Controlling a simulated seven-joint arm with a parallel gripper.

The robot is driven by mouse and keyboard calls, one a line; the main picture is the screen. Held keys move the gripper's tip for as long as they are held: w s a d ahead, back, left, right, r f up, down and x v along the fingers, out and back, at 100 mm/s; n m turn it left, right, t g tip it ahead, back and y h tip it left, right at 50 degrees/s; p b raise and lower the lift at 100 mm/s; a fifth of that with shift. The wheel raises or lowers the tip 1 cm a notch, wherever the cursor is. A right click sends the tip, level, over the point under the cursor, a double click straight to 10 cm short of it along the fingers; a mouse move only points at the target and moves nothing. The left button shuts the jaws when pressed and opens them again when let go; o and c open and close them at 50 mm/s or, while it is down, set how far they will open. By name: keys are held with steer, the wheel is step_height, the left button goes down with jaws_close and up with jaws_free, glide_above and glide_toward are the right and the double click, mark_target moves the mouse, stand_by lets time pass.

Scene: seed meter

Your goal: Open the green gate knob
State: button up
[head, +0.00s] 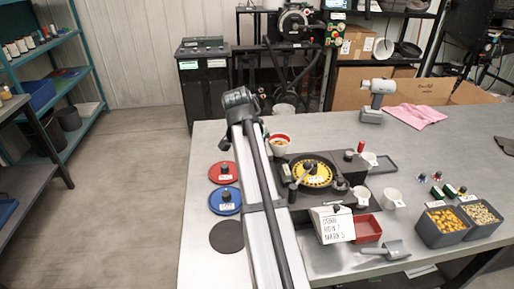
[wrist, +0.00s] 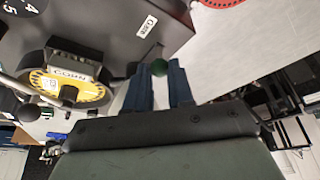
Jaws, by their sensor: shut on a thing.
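The knob is beside the dark side of the seed meter (wrist: 135,25), below a small white label. A yellow plate marked CORN (wrist: 75,88) sits left of my gripper. In the head view the seed meter's yellow disc (head: 313,174) is visible on its dark base, but my arm hides the knob and gripper.
Red (head: 222,172) and blue (head: 226,200) discs lie left of my arm. A white box with writing (head: 332,224), red tray (head: 367,229), scoop (head: 385,251) and grey seed bins (head: 442,227) occupy the right side.

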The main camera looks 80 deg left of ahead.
jaws_close()
steer(key=shift+s, duration=1.1)
steer(key=o, duration=0.8)
jaws_free()
steer(key=shift+c, duration=0.2)
steer(key=v, duration=1.3)
steer(key=shift+r, duration=0.4)
steer(key=shift+d, duration=0.1)
